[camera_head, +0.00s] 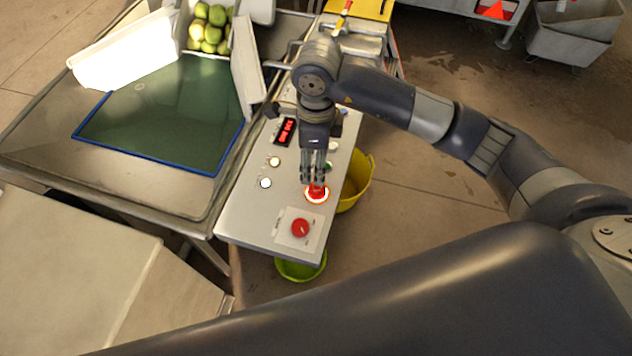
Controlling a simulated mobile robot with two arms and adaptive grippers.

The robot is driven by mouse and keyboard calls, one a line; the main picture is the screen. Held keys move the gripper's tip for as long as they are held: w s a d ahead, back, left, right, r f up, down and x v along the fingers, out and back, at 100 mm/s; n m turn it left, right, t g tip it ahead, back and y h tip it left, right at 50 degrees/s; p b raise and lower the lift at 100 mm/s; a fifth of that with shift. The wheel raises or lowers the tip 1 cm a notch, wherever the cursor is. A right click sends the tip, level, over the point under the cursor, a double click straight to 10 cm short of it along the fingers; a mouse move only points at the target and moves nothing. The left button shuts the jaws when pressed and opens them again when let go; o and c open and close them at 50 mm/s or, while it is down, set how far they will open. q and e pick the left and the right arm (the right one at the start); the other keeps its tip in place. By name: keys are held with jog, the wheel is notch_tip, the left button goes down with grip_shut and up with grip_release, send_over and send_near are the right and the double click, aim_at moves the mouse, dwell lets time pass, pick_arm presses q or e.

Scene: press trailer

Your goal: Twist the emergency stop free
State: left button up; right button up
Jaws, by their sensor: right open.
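A red mushroom-like button with a glowing orange-white ring (317,198), which looks like the emergency stop, sits on the grey control panel (257,222). My right gripper (314,180) points down right at this button, fingers open, and hides part of its top. I cannot tell whether the fingers touch it. A second red knob (300,228) sits on a pale square plate nearer the panel's front edge, clear of the gripper. My left gripper is not in view.
Round buttons (265,183) and a red-lit display (286,132) share the panel. A yellow bucket (357,182) stands right of it, a green one (301,268) below its front edge. A tray with a green sheet (170,115) and a box of green fruit (209,28) lie left.

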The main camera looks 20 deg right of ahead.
aim_at(317, 187)
jog(key=f, duration=0.3)
jog(key=f+p, duration=0.1)
jog(key=f, duration=0.3)
jog(key=f+p, duration=0.1)
jog(key=f, duration=0.2)
jog(key=shift+d+f, duration=0.25)
jog(key=shift+f, duration=0.1)
jog(key=c, duration=1.1)
